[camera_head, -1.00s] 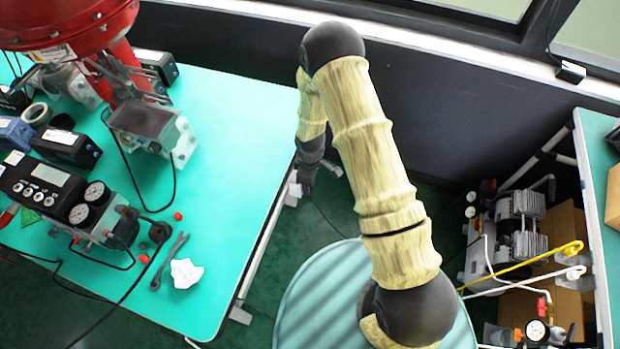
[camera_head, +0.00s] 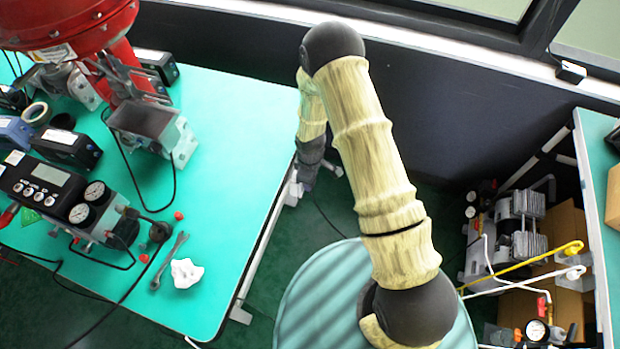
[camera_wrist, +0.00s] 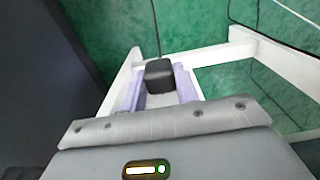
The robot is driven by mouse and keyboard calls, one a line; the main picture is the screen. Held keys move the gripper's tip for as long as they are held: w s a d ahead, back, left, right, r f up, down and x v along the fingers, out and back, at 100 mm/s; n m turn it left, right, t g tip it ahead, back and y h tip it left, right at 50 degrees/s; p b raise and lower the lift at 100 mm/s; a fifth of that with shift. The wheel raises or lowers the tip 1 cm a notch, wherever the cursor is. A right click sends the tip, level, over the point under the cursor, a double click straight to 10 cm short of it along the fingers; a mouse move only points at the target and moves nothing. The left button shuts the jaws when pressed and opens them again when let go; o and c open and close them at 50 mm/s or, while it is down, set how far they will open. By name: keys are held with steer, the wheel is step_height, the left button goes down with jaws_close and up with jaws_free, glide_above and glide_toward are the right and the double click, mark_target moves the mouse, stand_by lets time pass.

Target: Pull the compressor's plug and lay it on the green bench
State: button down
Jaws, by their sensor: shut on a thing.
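In the wrist view a black, block-shaped plug (camera_wrist: 159,76) sits between the two pale lilac fingers of my gripper (camera_wrist: 160,92). The gripper is shut on it. A thin dark cord (camera_wrist: 155,30) runs from the plug's far end over the green floor. In the head view my gripper is low beside the right edge of the green bench (camera_head: 235,120), largely hidden by my arm, and the plug cannot be made out there. The compressor (camera_head: 515,235), grey and black with ribbed cylinders, stands at the right, beneath another bench top.
White bench-frame bars (camera_wrist: 245,50) lie close around the gripper. The green bench carries a red actuator (camera_head: 65,30), a positioner with gauges (camera_head: 60,195), a wrench (camera_head: 168,262) and a crumpled white cloth (camera_head: 186,273). Its right and far parts are bare.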

steer(key=shift+s+d, duration=0.2)
steer(key=shift+d, duration=0.3)
steer(key=shift+s+d, duration=0.15)
steer(key=shift+d, duration=0.35)
stand_by(0.9)
steer(key=d, duration=0.2)
steer(key=s+d, duration=0.1)
steer(key=shift+s+d+p, duration=0.15)
steer(key=shift+d+p, duration=0.2)
stand_by(0.4)
steer(key=w+d+r+m, duration=0.4)
steer(key=d+m, duration=0.4)
steer(key=m, duration=0.6)
steer(key=shift+r, duration=0.85)
steer(key=shift+d, duration=0.15)
